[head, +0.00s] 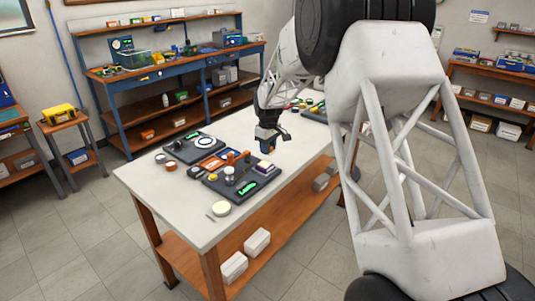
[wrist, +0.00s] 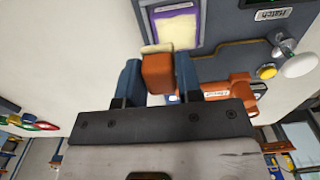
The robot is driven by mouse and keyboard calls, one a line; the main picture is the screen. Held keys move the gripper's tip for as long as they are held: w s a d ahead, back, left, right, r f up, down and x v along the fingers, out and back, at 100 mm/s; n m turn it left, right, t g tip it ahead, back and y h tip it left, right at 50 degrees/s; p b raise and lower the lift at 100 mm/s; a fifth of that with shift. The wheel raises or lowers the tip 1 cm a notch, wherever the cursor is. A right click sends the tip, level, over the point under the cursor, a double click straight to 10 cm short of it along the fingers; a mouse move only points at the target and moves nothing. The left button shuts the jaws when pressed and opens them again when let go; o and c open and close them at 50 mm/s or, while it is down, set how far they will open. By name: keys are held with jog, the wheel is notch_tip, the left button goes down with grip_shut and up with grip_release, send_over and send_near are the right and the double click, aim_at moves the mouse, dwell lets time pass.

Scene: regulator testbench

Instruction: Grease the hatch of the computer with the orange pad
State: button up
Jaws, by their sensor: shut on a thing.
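My gripper (wrist: 158,72) is shut on the orange pad (wrist: 158,76), an orange block with a cream face at its tip. The pad is between the two blue fingers, clear of the board in the wrist view. A dark grey board (wrist: 215,32) lies beyond it, with a purple-framed panel (wrist: 190,30) near the pad's tip. A label reading "Hatch" (wrist: 271,14) is at the board's upper right; which part is the hatch itself is unclear. In the head view my gripper (head: 268,142) is over the table, right of the front board (head: 213,183).
More coloured items (head: 305,106) lie behind my gripper. The table's front left is clear.

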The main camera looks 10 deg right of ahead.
jog(key=shift+r, duration=2)
